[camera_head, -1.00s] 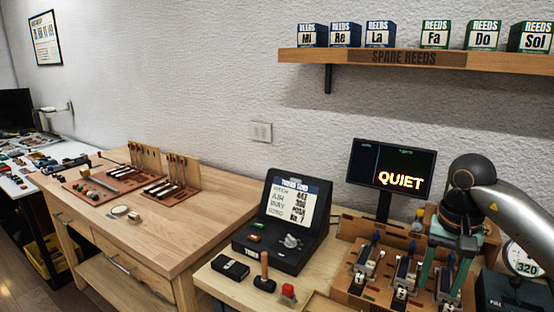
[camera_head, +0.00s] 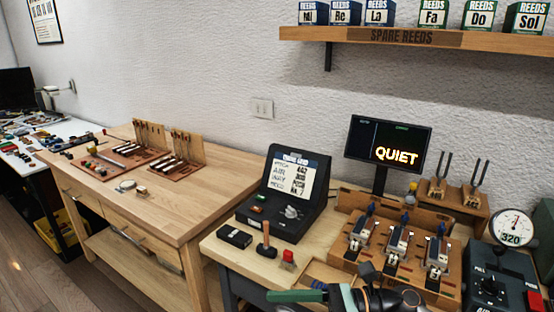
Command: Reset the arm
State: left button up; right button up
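My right gripper (camera_head: 297,296) is low at the bottom edge of the head view, in front of the wooden reed fixture (camera_head: 345,256). One green finger shows, pointing left; the other finger is hidden or out of frame, so I cannot tell its opening. I see nothing held in the visible part. The dark wrist (camera_head: 362,300) lies at the bottom edge, near the fixture's front. My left gripper is out of view.
The fixture holds several metal reed units (camera_head: 398,243). Behind it stand a monitor (camera_head: 387,144) reading QUIET and tuning forks (camera_head: 473,181). A pitch device (camera_head: 285,200), mallet (camera_head: 264,243) and gauge (camera_head: 512,228) are nearby. The left bench (camera_head: 195,210) has free room.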

jog(key=w+d+f+m+t+h+p, duration=0.1)
jog(key=d+f+m+t+h, duration=0.5)
jog(key=m, duration=1)
jog(key=w+d+f+m+t+h, duration=0.1)
jog(key=w+d+f+m+t, duration=0.1)
jog(key=m+t, duration=1.05)
jog(key=s+d+f+m+g+h, duration=0.2)
jog(key=f+m+h, duration=0.1)
jog(key=f+m, duration=0.25)
jog(key=s+d+f+m+g+h, duration=0.2)
jog(key=s+d+f+m+h, duration=0.15)
jog(key=m, duration=0.35)
jog(key=s+d+f+m+g+h, duration=0.2)
jog(key=s+f+m+g, duration=0.3)
jog(key=s+f+m, duration=0.3)
jog(key=s+f, duration=0.3)
jog(key=s, duration=0.1)
jog(key=shift+d+f+m+g+p, duration=0.15)
jog(key=shift+f+m+g+p, duration=0.2)
jog(key=shift+m+p, duration=0.05)
